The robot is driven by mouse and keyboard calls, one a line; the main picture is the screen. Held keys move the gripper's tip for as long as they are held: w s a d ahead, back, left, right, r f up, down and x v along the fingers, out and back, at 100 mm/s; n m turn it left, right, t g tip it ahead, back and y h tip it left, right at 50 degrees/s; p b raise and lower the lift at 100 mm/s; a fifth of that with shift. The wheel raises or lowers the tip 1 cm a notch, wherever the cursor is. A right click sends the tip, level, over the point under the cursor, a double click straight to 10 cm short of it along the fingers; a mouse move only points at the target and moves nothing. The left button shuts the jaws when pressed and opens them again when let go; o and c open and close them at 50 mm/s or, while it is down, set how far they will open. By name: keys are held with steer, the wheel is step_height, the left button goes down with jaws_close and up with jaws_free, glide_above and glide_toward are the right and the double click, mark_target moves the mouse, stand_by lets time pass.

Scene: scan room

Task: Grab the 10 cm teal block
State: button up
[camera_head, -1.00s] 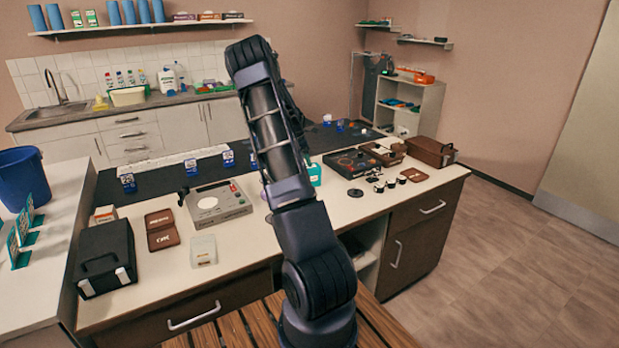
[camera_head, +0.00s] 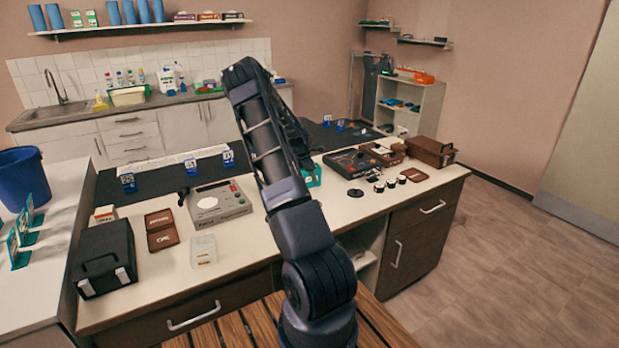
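A teal block (camera_head: 312,176) stands on the light worktop (camera_head: 340,205), just right of my arm. My arm covers its left part, so I cannot see its full size. My arm rises from the bottom of the picture to a bent joint at the upper left. My gripper is not visible; the far part of my arm is hidden behind the nearer links.
To the right are a dark device (camera_head: 350,163), small round items (camera_head: 390,184) and a brown case (camera_head: 432,151). The worktop's front middle is clear.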

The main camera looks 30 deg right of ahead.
steer(key=shift+f, duration=0.1)
steer(key=shift+c, duration=0.3)
steer(key=c, duration=1.5)
steer(key=shift+o, duration=0.2)
